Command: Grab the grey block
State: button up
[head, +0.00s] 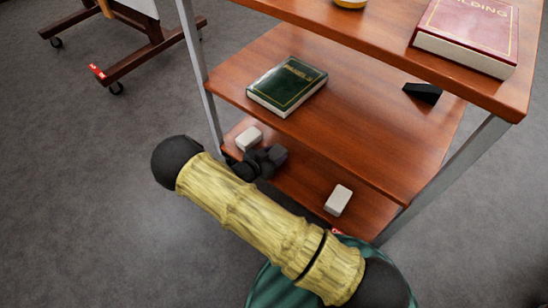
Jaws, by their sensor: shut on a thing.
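My gripper (262,161) is dark and low at the left front of the shelf unit, by the lowest shelf. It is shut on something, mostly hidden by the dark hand. A small dark grey, faceted shape (279,154) at its end looks like the grey block, but I cannot clearly separate it from the hand. A pale grey-white block (249,138) lies just behind the gripper on the lowest shelf. Another pale block (338,200) lies further right on that shelf. The fingertips cannot be made out.
The middle shelf (350,130) above holds a green book (287,86) and a black wedge (423,93). A red book (467,35) lies on the top shelf (385,35). Metal posts (200,80) bound the unit. A wheeled wooden stand (130,62) is at upper left. Floor at left is clear.

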aim_at(274, 154)
notch_tip(274, 154, up, 10)
jog(key=p, duration=0.6)
jog(key=shift+p, duration=0.3)
dwell(0.3)
